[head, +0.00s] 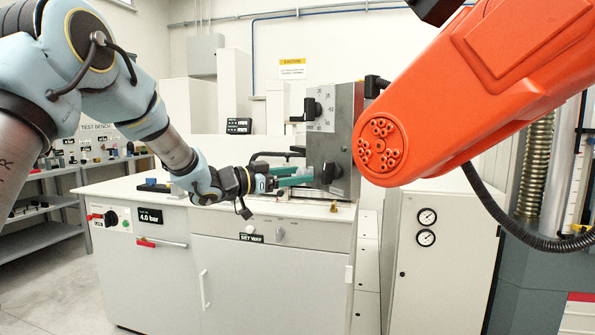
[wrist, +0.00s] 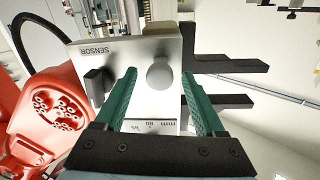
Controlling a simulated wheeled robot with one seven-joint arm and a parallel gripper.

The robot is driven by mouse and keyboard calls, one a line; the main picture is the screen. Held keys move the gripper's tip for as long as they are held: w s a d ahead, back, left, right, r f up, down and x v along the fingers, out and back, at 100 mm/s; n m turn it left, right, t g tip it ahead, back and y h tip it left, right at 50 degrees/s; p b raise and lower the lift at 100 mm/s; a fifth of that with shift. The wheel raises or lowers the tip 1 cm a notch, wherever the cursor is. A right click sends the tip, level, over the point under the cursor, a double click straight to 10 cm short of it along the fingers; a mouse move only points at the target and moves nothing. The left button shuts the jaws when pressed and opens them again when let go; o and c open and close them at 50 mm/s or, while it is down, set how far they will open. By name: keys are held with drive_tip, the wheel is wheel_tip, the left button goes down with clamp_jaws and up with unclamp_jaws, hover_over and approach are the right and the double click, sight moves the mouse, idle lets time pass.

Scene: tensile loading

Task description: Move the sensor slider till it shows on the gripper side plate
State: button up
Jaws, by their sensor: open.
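A metal plate marked SENSOR (wrist: 125,62) fills the middle of the wrist view. It carries a black knob (wrist: 97,86) at left, a round silver knob (wrist: 163,75), and a strip with a mm scale (wrist: 150,126) below. My gripper (wrist: 158,76) is open, its two green fingers either side of the silver knob; contact cannot be told. In the head view my gripper (head: 306,175) points right at a grey upright housing (head: 348,110) on the bench, close to a black knob (head: 329,173) on its lower face. Which part slides is not clear.
A large orange machine arm (head: 480,90) hangs at right, close to the housing; its red end also shows at left in the wrist view (wrist: 45,115). Black brackets (wrist: 225,65) project beyond the plate.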

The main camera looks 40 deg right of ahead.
drive_tip(key=shift+s+d, duration=0.1)
drive_tip(key=shift+d, duration=0.2)
drive_tip(key=shift+c, duration=0.4)
clamp_jaws()
idle(0.9)
